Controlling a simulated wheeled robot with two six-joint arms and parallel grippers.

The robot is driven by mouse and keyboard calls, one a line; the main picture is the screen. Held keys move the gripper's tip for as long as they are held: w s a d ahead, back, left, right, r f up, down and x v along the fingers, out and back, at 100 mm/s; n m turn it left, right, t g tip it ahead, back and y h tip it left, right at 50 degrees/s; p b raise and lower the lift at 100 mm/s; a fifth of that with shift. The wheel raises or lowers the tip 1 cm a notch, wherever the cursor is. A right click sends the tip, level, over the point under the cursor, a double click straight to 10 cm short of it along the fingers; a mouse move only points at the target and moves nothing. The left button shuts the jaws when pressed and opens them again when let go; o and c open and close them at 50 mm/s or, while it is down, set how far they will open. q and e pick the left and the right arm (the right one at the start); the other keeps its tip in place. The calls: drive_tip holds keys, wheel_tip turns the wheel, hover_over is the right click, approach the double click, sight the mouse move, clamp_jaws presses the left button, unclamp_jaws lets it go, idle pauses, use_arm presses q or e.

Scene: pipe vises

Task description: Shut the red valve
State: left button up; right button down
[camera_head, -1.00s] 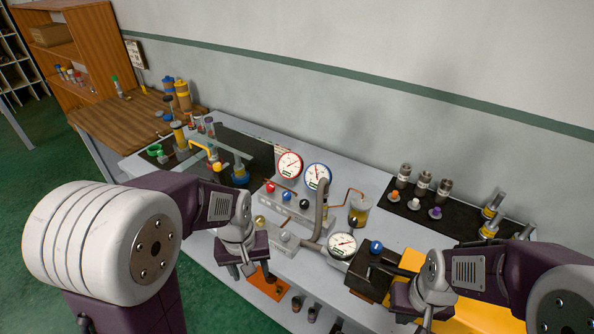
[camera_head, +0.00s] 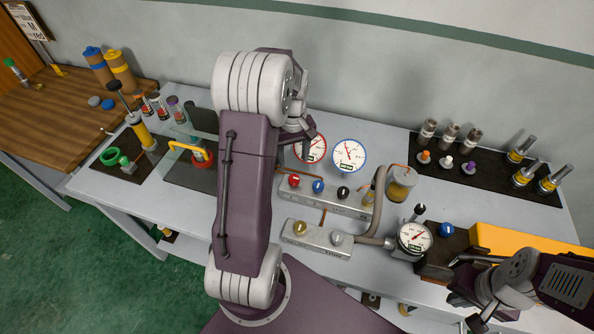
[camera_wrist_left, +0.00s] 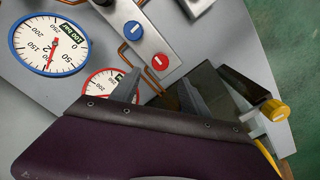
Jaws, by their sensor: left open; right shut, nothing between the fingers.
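The red valve (camera_head: 294,180) is a small round knob at the left end of a grey manifold block. It also shows in the left wrist view (camera_wrist_left: 160,62), with a white bar across its face. My left gripper (camera_head: 300,150) is above and behind the block, close to the red-rimmed gauge, and partly hidden by my own arm. In the left wrist view the left gripper (camera_wrist_left: 157,92) has its fingers spread, with nothing between them; the red valve lies just beyond the fingertips. My right gripper (camera_head: 468,305) is shut and empty at the lower right.
A blue valve (camera_head: 318,186) and a black valve (camera_head: 343,192) sit beside the red one. The red-rimmed gauge (camera_head: 310,147) and blue-rimmed gauge (camera_head: 349,155) stand behind. A yellow-handled fixture (camera_head: 186,150) stands left.

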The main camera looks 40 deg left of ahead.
sight(294, 178)
use_arm(q)
drive_tip(key=shift+d, duration=0.2)
drive_tip(key=shift+s+d+f, duration=0.15)
drive_tip(key=shift+f, duration=0.15)
drive_tip(key=f, duration=0.7)
drive_tip(key=shift+a+f+p, duration=0.2)
drive_tip(key=shift+f+p, duration=0.15)
drive_tip(key=shift+d+f, duration=0.1)
drive_tip(key=shift+f, duration=0.15)
clamp_jaws()
